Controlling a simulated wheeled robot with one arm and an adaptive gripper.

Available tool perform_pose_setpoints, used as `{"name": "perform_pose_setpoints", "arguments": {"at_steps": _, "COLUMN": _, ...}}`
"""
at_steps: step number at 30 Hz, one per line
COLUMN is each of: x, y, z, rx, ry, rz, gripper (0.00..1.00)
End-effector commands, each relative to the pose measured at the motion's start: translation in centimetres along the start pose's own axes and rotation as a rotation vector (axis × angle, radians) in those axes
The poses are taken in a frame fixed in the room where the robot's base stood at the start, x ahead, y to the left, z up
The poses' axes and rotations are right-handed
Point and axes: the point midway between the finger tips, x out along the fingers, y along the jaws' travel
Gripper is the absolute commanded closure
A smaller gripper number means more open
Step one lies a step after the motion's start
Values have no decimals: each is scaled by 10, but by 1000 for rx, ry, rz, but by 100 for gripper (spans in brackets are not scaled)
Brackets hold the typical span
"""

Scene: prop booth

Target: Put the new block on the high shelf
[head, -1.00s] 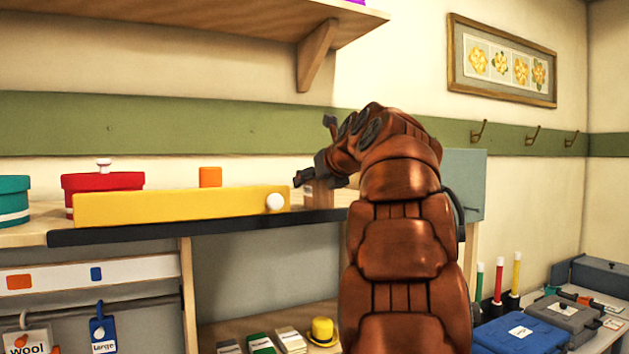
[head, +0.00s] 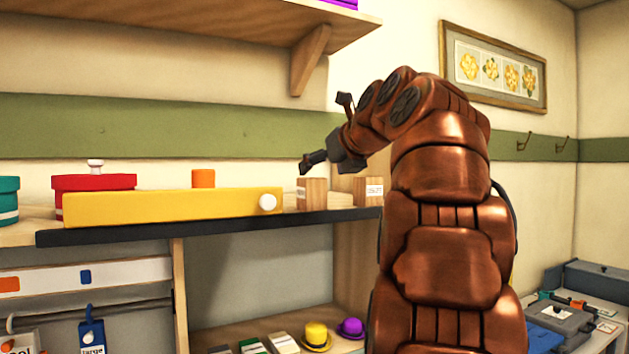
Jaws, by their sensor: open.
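Two wooden blocks with small white labels stand on the counter right of the yellow drawer: a left block (head: 312,194) and a right block (head: 368,190). I cannot read either label well enough to tell which is the new one. A low pale wooden piece (head: 341,200) shows between them. My gripper (head: 325,132) is open and empty, its lower finger just above the left block and its upper finger raised; whether it touches the block is unclear. The high shelf (head: 190,28) runs along the wall at upper left, held by a wooden bracket (head: 311,60).
A purple thing (head: 340,3) sits on the high shelf, cut off by the frame. The yellow drawer front (head: 165,208), red box (head: 95,184) and orange block (head: 203,178) are left on the counter. Yellow (head: 316,336) and purple (head: 351,328) hats lie below.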

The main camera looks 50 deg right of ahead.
Motion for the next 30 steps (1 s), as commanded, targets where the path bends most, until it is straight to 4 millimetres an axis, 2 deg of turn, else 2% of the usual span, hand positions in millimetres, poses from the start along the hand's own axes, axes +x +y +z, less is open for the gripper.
{"name": "perform_pose_setpoints", "arguments": {"at_steps": 3, "x": -17, "y": -1, "z": 0, "rx": 2, "ry": -4, "rz": -1, "gripper": 20}}
{"name": "perform_pose_setpoints", "arguments": {"at_steps": 9, "x": -32, "y": 0, "z": 0, "rx": 0, "ry": 1, "rz": 0, "gripper": 20}}
{"name": "perform_pose_setpoints", "arguments": {"at_steps": 30, "x": -34, "y": -1, "z": 0, "rx": 1, "ry": 0, "rz": -1, "gripper": 20}}
